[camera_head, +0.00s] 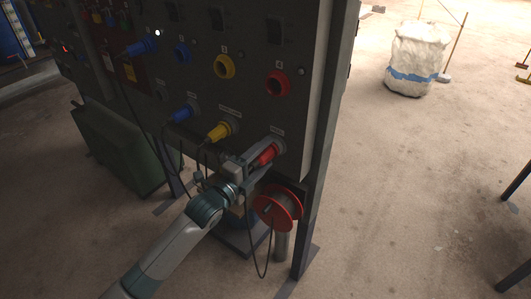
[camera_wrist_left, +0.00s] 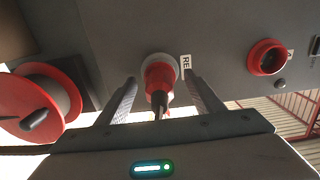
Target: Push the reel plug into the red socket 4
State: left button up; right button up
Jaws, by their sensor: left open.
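The red reel plug (camera_head: 267,155) sits in a holder low on the dark panel. In the left wrist view the plug (camera_wrist_left: 158,76) points into a pale collar beside a partly hidden label, with its dark cable end towards me. My left gripper (camera_head: 262,158) is open, with one finger on each side of the plug (camera_wrist_left: 160,82); I cannot tell whether they touch it. Red socket 4 (camera_head: 277,84) is higher on the panel, above the plug, and looks empty. It also shows at the right of the left wrist view (camera_wrist_left: 267,57). My right gripper is not in view.
The red cable reel (camera_head: 278,208) hangs just below the gripper, with a black cable looping down. Yellow (camera_head: 218,132) and blue (camera_head: 183,114) plugs sit to the left. A yellow socket (camera_head: 224,66) is left of socket 4. A panel post (camera_head: 322,150) stands at the right.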

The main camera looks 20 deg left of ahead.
aim_at(252, 167)
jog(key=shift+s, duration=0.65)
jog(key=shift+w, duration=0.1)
pick_arm(q)
jog(key=c, duration=1.4)
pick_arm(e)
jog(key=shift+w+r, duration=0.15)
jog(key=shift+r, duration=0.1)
pick_arm(q)
jog(key=shift+s+p, duration=0.15)
jog(key=shift+p, duration=0.15)
jog(key=shift+p+v, duration=0.35)
jog(key=shift+v, duration=0.5)
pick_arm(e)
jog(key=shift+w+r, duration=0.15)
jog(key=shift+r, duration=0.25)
pick_arm(q)
jog(key=shift+p+v, duration=0.6)
jog(key=shift+v, duration=1.4)
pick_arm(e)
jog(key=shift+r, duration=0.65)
